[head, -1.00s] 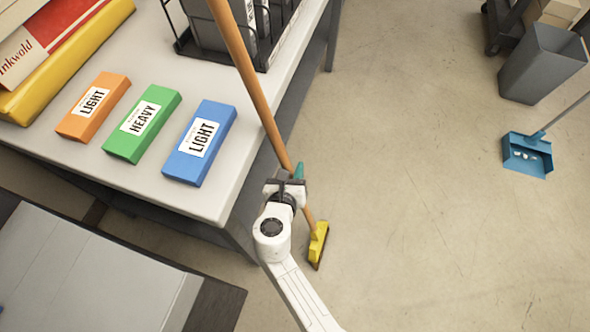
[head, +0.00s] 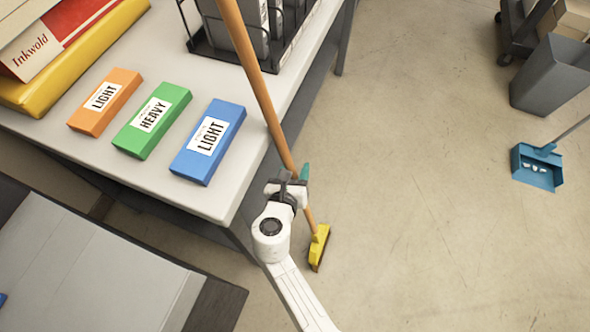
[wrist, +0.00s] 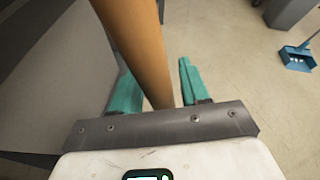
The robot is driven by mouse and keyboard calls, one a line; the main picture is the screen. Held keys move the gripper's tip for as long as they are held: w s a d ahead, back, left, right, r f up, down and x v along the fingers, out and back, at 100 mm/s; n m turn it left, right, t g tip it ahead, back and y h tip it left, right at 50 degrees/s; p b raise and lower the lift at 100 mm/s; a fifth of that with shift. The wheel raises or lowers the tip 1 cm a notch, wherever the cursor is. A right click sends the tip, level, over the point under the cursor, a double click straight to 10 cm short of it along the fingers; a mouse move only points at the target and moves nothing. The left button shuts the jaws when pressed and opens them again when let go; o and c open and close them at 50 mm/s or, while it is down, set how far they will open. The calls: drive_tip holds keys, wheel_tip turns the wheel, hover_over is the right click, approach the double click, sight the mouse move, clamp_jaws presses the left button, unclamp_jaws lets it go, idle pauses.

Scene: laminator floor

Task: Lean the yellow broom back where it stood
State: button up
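The yellow broom has a long orange handle (head: 252,75) and a yellow head (head: 319,247) low over the floor, beside the worktable. It stands tilted, its upper end running out of the top of the head view. My gripper (head: 293,180) is around the lower part of the handle. I cannot tell whether the head touches the floor. The broom's former place is not marked in view.
The worktable (head: 218,205) carries orange (head: 104,102), green (head: 152,120) and blue (head: 208,142) boxes and a black wire rack (head: 280,55). A grey bin (head: 550,75) and blue dustpan (head: 537,168) stand on the right. The floor between is clear.

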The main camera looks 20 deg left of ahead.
drive_tip(key=shift+o, duration=1.1)
drive_tip(key=shift+d+f, duration=0.1)
drive_tip(key=shift+f, duration=0.05)
drive_tip(key=shift+s, duration=0.15)
drive_tip(key=a+p+v, duration=0.1)
drive_tip(key=p+v, duration=0.1)
drive_tip(key=v, duration=0.8)
drive_tip(key=shift+s+d+r, duration=0.25)
drive_tip(key=shift+d, duration=0.2)
